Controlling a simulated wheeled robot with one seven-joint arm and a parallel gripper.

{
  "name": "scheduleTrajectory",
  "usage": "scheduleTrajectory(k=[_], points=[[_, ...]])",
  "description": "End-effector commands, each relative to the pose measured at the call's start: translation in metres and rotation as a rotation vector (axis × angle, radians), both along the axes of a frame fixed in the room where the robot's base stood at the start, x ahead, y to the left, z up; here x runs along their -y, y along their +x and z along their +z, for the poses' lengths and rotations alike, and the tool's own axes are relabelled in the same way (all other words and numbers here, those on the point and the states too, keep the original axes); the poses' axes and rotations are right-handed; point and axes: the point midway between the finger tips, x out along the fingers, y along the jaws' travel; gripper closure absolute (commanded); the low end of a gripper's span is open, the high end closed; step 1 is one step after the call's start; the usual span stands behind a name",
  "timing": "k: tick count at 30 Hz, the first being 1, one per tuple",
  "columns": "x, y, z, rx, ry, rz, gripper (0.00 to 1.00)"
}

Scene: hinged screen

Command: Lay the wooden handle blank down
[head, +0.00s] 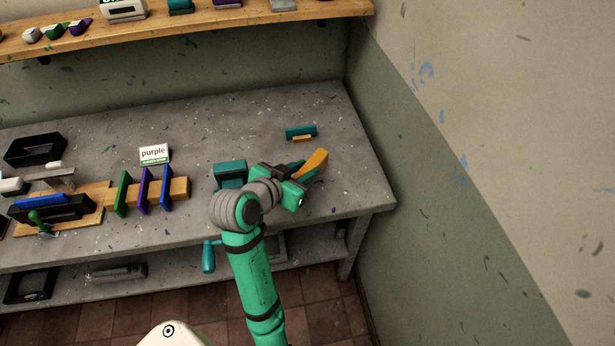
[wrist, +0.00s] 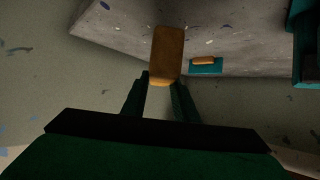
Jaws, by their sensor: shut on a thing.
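The wooden handle blank (head: 314,164) is an orange-brown block. My gripper (head: 298,172) is shut on it, near the right end of the grey workbench (head: 333,112). In the head view the blank is tilted, its free end pointing up and right. In the wrist view the blank (wrist: 167,52) stands out between the two fingers of my gripper (wrist: 160,98), with the bench top beyond it. Its gripped end is partly hidden by the fingers. I cannot tell whether it touches the bench.
A teal block (head: 301,130) with a small wooden piece lies behind my gripper. A teal box (head: 230,174) stands left of it. A rack with green, purple and blue plates (head: 144,188) and a "purple" sign (head: 154,153) stand further left. A wall (head: 385,165) closes the right side.

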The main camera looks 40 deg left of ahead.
Motion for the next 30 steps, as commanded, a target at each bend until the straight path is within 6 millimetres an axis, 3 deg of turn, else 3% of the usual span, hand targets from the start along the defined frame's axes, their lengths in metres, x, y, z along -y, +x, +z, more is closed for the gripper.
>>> scheduleTrajectory(k=[6,13,26,27,28,30], points=[[0.001,0.012,-0.015,-0.002,-0.002,0.0,1.0],[-0.001,0.01,-0.042,-0.001,-0.001,0.003,1.0],[0.001,0.012,-0.047,0.0,0.0,-0.001,1.0],[0.0,0.012,-0.047,0.0,0.0,-0.001,0.64],[0.0,0.012,-0.047,0.0,0.0,-0.001,0.57],[0.0,0.012,-0.047,0.0,0.0,-0.001,0.55]])
